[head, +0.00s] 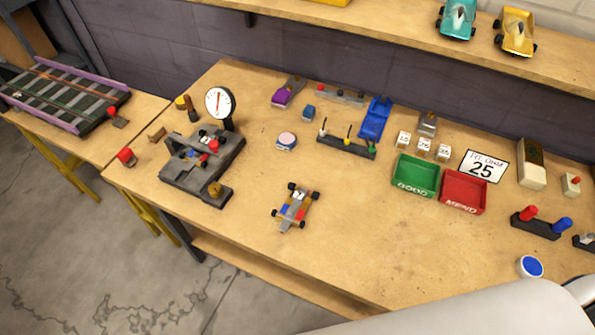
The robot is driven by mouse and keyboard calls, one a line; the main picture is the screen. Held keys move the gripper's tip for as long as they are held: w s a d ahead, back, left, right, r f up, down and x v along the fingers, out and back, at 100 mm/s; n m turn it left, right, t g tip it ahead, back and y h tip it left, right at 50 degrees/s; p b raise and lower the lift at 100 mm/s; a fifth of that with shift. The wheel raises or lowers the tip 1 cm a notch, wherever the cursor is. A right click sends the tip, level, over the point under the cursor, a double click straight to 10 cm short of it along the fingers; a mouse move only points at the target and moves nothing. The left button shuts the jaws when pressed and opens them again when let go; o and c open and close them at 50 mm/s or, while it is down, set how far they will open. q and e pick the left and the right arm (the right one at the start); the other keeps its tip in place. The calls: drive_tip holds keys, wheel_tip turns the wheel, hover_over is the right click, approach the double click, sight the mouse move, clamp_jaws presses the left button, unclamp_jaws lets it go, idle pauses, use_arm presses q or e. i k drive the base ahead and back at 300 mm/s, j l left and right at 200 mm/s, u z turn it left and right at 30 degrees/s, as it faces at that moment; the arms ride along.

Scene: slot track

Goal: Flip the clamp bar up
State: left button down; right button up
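A dark grey fixture (178,180) stands at the left end of the workbench, with a round white dial gauge (219,102) on a post behind it. A small car with red and white parts (207,141) sits in the fixture. A brass knob (215,189) is at its front right corner. The clamp bar is too small to make out for certain among the fixture's dark parts, so I cannot tell its angle. Neither gripper is in view. A pale link of my own arm fills the lower right corner, far from the fixture.
A loose car (294,208) stands on the bench right of the fixture. A green tray (415,177) and a red tray (463,191) are further right. A tool rack (346,146) stands at the back. The bench's front middle is clear.

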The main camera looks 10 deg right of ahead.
sight(212, 149)
drive_tip(key=k+l, duration=0.15)
drive_tip(key=l, duration=0.25)
drive_tip(key=k+l, duration=0.15)
drive_tip(key=l, duration=0.25)
drive_tip(key=k+l, duration=0.15)
drive_tip(key=l, duration=0.25)
drive_tip(key=k+l, duration=0.15)
drive_tip(key=l, duration=0.25)
drive_tip(key=k+l, duration=0.1)
drive_tip(key=l, duration=0.3)
